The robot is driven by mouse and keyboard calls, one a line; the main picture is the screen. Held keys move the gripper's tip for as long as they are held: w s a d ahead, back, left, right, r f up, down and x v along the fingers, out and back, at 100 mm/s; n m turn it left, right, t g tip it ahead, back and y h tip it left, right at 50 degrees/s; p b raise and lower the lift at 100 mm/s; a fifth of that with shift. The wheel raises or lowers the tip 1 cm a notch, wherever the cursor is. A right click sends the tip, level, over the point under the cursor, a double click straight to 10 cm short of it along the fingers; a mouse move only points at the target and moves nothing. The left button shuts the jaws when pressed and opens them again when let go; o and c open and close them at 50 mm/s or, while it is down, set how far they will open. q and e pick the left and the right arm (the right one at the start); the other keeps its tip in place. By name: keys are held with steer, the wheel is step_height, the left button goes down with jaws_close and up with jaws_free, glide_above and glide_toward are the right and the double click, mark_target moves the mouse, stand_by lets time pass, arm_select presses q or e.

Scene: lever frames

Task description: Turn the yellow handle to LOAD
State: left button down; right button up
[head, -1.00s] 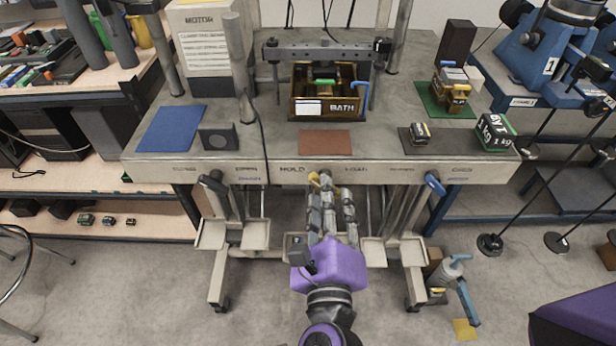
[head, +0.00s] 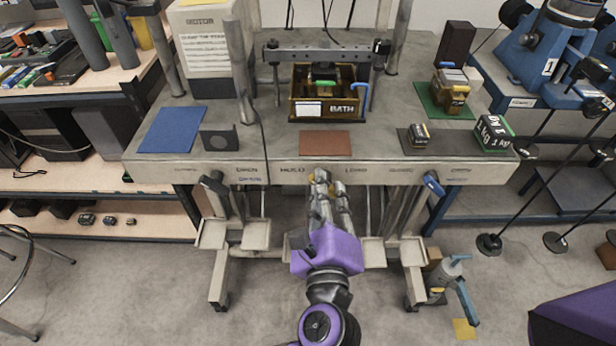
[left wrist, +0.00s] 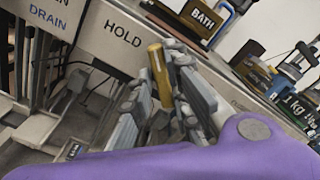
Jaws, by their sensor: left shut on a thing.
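The yellow handle (left wrist: 160,70) stands between the fingers of my left gripper in the left wrist view, beside the HOLD label. In the head view only bits of the handle (head: 311,178) show, on the bench's front edge between the HOLD and LOAD labels. My left gripper (head: 322,180) is shut on the handle. In the left wrist view its grey fingers (left wrist: 156,88) lie on both sides of the handle. The LOAD label is partly legible in the head view and hidden in the left wrist view. My right gripper does not show.
A black lever (head: 213,184) at left and a blue lever (head: 433,184) at right stick out from the same front edge. Pale trays (head: 257,235) hang below. A BATH box (head: 300,112) and a brown mat (head: 326,143) are on the bench top.

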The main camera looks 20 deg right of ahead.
arm_select(q)
steer(key=shift+d+r, duration=0.1)
steer(key=shift+r, duration=0.1)
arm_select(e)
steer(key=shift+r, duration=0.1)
arm_select(q)
steer(key=shift+s+d+f+m+p, duration=0.1)
steer(key=shift+m+p, duration=2.5)
steer(key=shift+m, duration=1.9)
steer(key=shift+s+d+m+p, duration=0.1)
steer(key=shift+m+p, duration=2.5)
steer(key=shift+m, duration=1.9)
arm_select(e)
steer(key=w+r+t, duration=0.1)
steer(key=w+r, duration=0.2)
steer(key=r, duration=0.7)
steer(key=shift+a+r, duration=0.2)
arm_select(q)
steer(key=shift+f, duration=0.15)
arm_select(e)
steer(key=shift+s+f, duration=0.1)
arm_select(q)
steer(key=c, duration=1.8)
jaws_free()
steer(key=shift+o, duration=0.2)
